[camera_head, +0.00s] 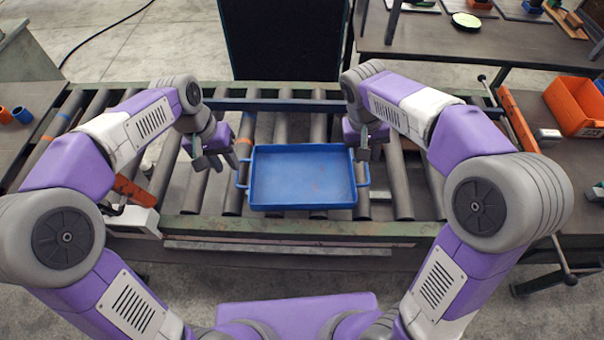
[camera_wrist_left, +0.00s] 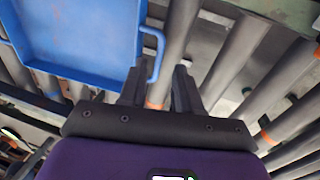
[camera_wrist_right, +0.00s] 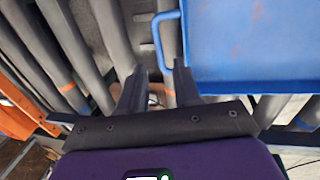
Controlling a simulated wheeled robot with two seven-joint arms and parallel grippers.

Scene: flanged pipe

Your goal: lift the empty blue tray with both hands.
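The blue tray (camera_head: 303,182) is empty and lies flat on the roller conveyor, with a loop handle on its left side (camera_head: 241,176) and one on its right (camera_head: 364,174). My left gripper (camera_head: 222,162) is open and empty just left of the tray. In the left wrist view, the handle (camera_wrist_left: 156,52) lies beyond the gap between the fingertips (camera_wrist_left: 160,75). My right gripper (camera_head: 364,153) is near the right handle, partly hidden by its own arm. In the right wrist view its fingers (camera_wrist_right: 161,78) are apart, with the handle (camera_wrist_right: 160,35) beyond them.
The conveyor's rollers (camera_head: 202,190) run under the tray, with a green front rail (camera_head: 290,228). An orange bin (camera_head: 575,106) stands on the right table. A dark panel (camera_head: 282,40) stands behind the conveyor. Blue and orange rings (camera_head: 21,115) lie at far left.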

